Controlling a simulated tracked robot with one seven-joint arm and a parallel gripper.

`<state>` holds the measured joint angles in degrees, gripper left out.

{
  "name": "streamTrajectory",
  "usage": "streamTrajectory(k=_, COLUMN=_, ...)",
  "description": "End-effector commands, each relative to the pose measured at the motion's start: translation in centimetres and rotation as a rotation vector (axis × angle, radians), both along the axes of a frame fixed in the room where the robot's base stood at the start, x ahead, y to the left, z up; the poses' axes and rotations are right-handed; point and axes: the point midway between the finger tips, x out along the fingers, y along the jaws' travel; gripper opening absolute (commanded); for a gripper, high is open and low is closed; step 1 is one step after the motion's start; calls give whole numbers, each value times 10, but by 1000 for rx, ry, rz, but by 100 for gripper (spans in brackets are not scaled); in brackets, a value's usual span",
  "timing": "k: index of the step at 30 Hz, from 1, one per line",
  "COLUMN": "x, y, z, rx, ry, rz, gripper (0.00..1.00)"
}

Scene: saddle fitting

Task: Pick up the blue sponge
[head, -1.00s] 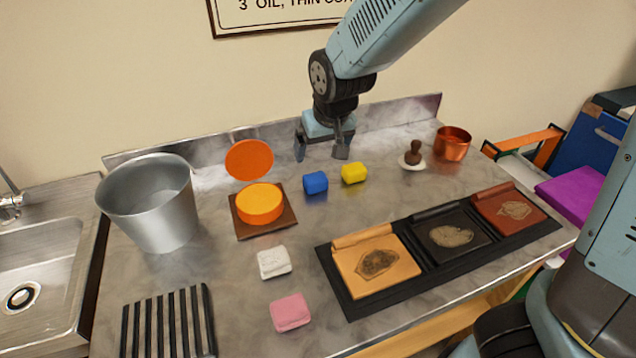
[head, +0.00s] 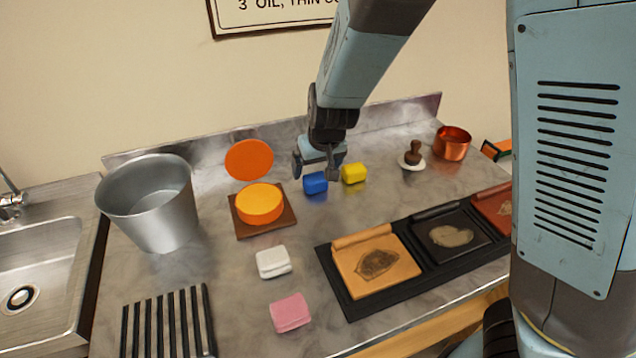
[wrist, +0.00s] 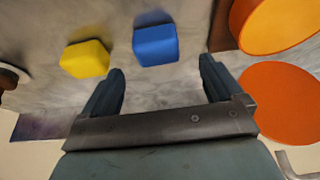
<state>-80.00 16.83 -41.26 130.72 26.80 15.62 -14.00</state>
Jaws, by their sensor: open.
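The blue sponge (head: 316,183) lies on the grey worktop, just left of the yellow sponge (head: 354,173). My gripper (head: 314,172) is open and empty, above and slightly behind the blue sponge in the head view. In the wrist view the blue sponge (wrist: 155,45) shows ahead of the gap between my two fingers (wrist: 160,82), and nothing is between them. The yellow sponge (wrist: 86,59) shows there to the left, beyond the left finger.
An orange round tin (head: 260,204) on a brown board, with its orange lid (head: 250,159) behind, stands left of the blue sponge. A white sponge (head: 273,262) and pink sponge (head: 291,312) lie nearer. A metal bucket (head: 150,205) stands left; a black tray (head: 345,297) lies right.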

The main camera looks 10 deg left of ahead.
Motion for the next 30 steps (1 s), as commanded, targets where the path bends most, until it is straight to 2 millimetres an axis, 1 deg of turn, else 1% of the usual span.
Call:
streamTrajectory(k=11, x=6, y=1, z=-13, rx=-1, ry=0, rz=-3, gripper=94)
streamTrajectory(k=24, x=19, y=6, z=-47, rx=-1, ry=1, rz=-2, gripper=94)
streamTrajectory(k=30, x=21, y=8, z=-55, rx=-1, ry=1, rz=0, gripper=94)
